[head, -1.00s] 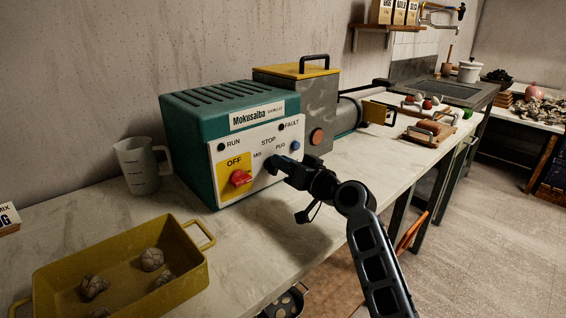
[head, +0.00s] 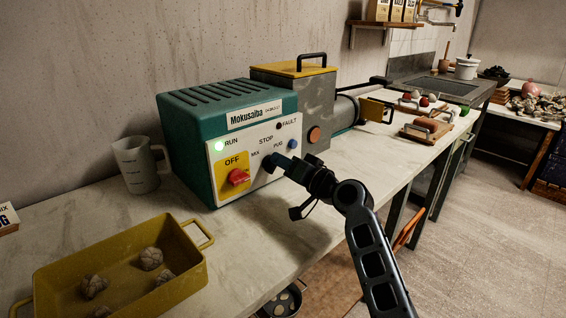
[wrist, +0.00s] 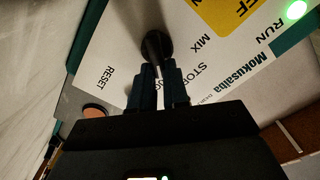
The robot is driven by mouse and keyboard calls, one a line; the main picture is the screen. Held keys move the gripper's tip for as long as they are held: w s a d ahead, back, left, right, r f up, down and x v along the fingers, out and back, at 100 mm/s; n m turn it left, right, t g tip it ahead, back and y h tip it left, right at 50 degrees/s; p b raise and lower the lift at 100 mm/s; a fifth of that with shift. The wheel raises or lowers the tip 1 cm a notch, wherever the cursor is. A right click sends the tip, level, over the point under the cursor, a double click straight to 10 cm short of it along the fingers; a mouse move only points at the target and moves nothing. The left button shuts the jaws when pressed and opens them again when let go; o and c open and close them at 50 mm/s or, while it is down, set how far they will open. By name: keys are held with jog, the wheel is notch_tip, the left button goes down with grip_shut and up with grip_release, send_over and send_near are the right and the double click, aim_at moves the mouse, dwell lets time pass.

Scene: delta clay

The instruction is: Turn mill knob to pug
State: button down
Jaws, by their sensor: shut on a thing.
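The mill (head: 230,105) is a teal box with a white front panel lettered MIX, STOP and PUG. Its dark round knob (wrist: 154,42) sits among these labels in the wrist view. My gripper (head: 272,163) reaches the panel from the right in the head view and is shut on the knob; its fingers (wrist: 157,75) also show in the wrist view, one on each side of the knob. The green RUN lamp (head: 219,146) is lit; the FAULT lamp (head: 278,126) is dark.
A red switch (head: 238,177) on a yellow OFF plate is left of my gripper. A blue button (head: 292,144) is close above it. A clear jug (head: 140,163) and a yellow tray (head: 120,257) with clay lumps stand left on the bench.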

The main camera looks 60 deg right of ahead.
jog(key=c, duration=1.1)
grip_release()
jog(key=shift+s, duration=0.1)
jog(key=b+v, duration=0.1)
jog(key=v, duration=0.6)
jog(key=shift+s+a, duration=0.15)
jog(key=shift+s, duration=0.2)
